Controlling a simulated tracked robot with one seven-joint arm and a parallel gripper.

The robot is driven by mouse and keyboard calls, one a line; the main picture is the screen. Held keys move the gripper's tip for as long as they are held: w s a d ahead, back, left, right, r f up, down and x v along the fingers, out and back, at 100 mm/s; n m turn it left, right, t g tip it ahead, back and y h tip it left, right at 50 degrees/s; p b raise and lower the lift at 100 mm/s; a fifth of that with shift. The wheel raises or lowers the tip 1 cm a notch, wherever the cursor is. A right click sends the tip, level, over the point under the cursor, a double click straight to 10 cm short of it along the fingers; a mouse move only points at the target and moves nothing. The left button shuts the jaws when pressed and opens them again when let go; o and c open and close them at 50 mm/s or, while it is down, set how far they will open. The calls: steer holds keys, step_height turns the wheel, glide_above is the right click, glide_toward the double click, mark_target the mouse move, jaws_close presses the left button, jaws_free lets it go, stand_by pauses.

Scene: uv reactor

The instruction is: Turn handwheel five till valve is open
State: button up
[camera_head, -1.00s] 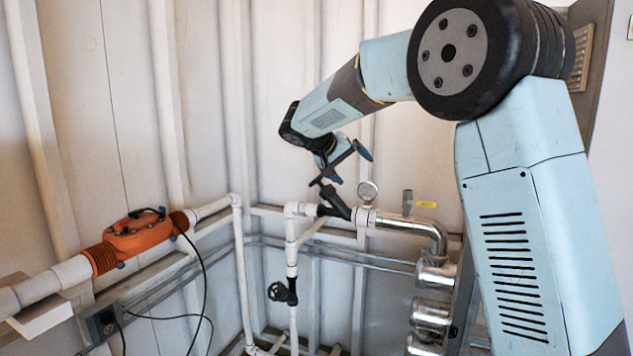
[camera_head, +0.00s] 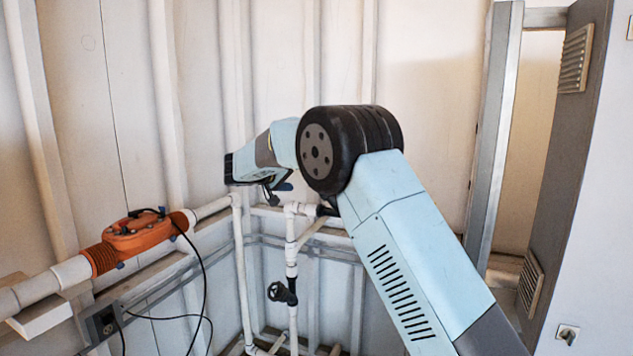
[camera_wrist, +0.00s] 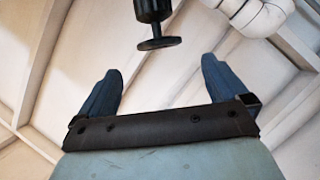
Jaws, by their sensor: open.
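My gripper (camera_wrist: 162,65) is open and empty, with its two blue fingers apart. It also shows in the head view (camera_head: 277,190), small and partly behind my arm. In the wrist view a black round handwheel (camera_wrist: 158,43) on a dark valve body (camera_wrist: 150,9) lies just beyond the fingertips, roughly in line with the gap between them. The fingers do not appear to touch it. In the head view a black handwheel (camera_head: 279,292) sits lower, on the vertical white pipe. A dark valve part (camera_head: 325,210) on the upper pipe is mostly hidden by my arm. No number is legible.
White pipes (camera_head: 240,265) run up the corner, one beside my gripper. An orange pipe unit (camera_head: 137,236) with a hanging black cable is at the left. In the wrist view, white pipe (camera_wrist: 262,15) shows at upper right. The wall above my arm is clear.

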steer(key=x, duration=1)
steer(key=shift+c, duration=0.5)
steer(key=c, duration=0.9)
steer(key=shift+o, duration=0.2)
steer(key=shift+n+y, duration=0.3)
steer(key=shift+y, duration=0.1)
steer(key=n+g+y, duration=0.1)
steer(key=n+y, duration=0.2)
steer(key=y, duration=0.1)
steer(key=shift+d, duration=0.1)
steer(key=n+g+y, duration=0.2)
steer(key=n+y, duration=0.2)
steer(key=shift+g, duration=0.4)
steer(key=n+g+y, duration=0.3)
steer(key=shift+g, duration=0.4)
steer(key=shift+n+g+y, duration=0.9)
steer(key=shift+n+g, duration=0.4)
steer(key=shift+g, duration=0.4)
